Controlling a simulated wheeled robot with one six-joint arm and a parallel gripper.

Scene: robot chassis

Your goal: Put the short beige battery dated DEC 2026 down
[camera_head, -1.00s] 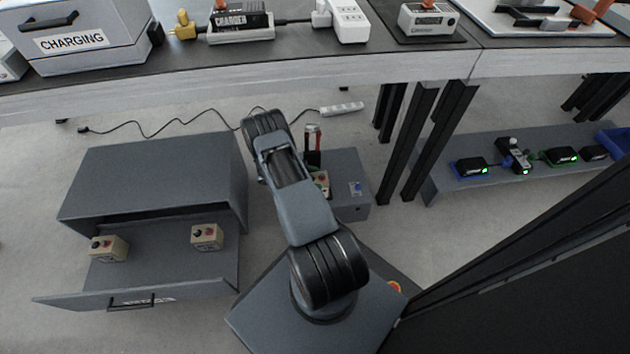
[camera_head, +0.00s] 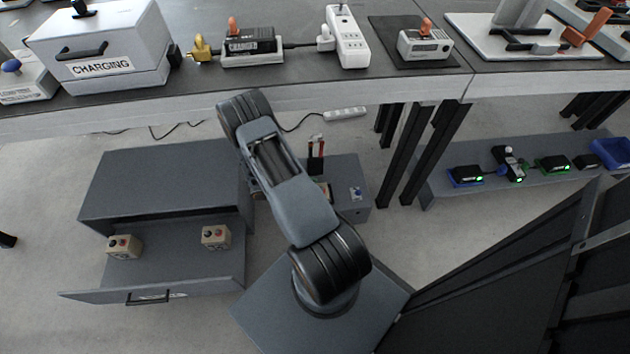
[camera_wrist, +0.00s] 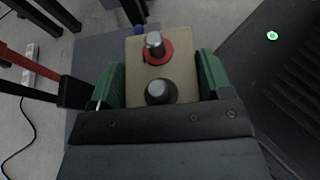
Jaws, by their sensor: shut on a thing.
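In the wrist view, my gripper (camera_wrist: 162,88) is shut on a beige battery (camera_wrist: 180,78), its green fingers on either side of it. The battery's top shows two dark posts, one with a red ring. Its date cannot be read. In the head view, my arm hides most of my gripper and the battery, near the small grey box with a blue knob (camera_head: 357,193). Two other beige batteries, at left (camera_head: 124,247) and right (camera_head: 216,237), sit apart in the open drawer (camera_head: 170,268).
A grey cabinet (camera_head: 160,180) stands left of my arm. The long workbench (camera_head: 200,98) behind carries a charging box (camera_head: 105,50), a charger (camera_head: 252,48) and a power strip (camera_head: 347,38). A low shelf (camera_head: 520,185) at right holds several small devices.

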